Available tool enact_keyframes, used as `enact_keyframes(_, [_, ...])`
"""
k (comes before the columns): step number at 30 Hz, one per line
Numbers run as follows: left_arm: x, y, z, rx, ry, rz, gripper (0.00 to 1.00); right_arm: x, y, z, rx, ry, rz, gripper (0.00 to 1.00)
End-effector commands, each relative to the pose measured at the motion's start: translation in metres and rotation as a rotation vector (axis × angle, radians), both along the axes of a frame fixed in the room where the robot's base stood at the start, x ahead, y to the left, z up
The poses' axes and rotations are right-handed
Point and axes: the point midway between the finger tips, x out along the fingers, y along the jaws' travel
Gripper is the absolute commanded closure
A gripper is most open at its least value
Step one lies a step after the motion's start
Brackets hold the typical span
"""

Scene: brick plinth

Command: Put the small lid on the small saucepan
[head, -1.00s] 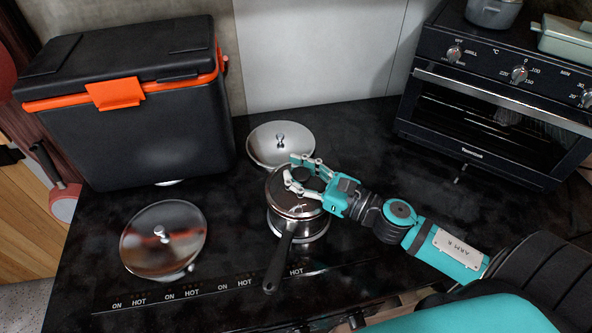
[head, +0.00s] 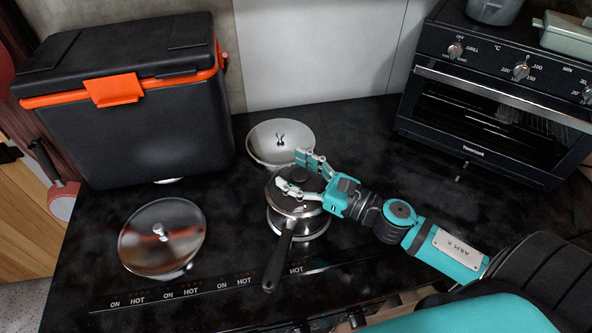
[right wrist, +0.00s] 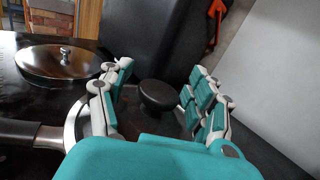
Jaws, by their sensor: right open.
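The small saucepan (head: 279,262) stands on the black hob in the head view, its dark handle pointing toward the front. The small lid (head: 287,205), shiny with a black knob, lies over its top and looks roughly level. My right gripper (head: 292,170) is open over the lid. In the right wrist view, the open fingers of my right gripper (right wrist: 160,75) stand on either side of the black knob of the small lid (right wrist: 158,96), with gaps visible. The fingers hide part of the lid's rim. My left gripper is not in view.
A larger lid (head: 150,255) with a metal knob is at the left, and another metal-knobbed lid (head: 262,150) is behind the saucepan. A black cooler box (head: 140,130) stands back left, an oven (head: 480,120) back right. The hob's right middle is clear.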

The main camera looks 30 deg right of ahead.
Motion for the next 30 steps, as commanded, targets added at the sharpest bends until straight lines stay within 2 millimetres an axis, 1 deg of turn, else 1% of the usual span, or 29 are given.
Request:
enact_keyframes(7, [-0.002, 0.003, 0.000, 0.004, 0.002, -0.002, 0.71, -0.001, -0.001, -0.001, 0.001, 0.003, 0.000, 0.39])
enact_keyframes(11, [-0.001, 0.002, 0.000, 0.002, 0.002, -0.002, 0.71, -0.010, -0.005, -0.002, 0.003, 0.004, -0.001, 0.39])
enact_keyframes(14, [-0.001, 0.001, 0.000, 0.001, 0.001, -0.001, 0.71, -0.023, -0.013, -0.003, 0.004, 0.005, -0.003, 0.39])
enact_keyframes(24, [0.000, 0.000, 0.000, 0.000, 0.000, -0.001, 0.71, -0.082, -0.048, -0.005, 0.001, 0.003, -0.005, 0.39])
enact_keyframes(27, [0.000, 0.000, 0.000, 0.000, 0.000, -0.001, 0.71, -0.093, -0.055, -0.005, 0.003, 0.003, -0.002, 0.39])
enact_keyframes(30, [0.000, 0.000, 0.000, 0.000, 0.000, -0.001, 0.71, -0.100, -0.059, -0.005, 0.002, 0.001, -0.001, 0.39])
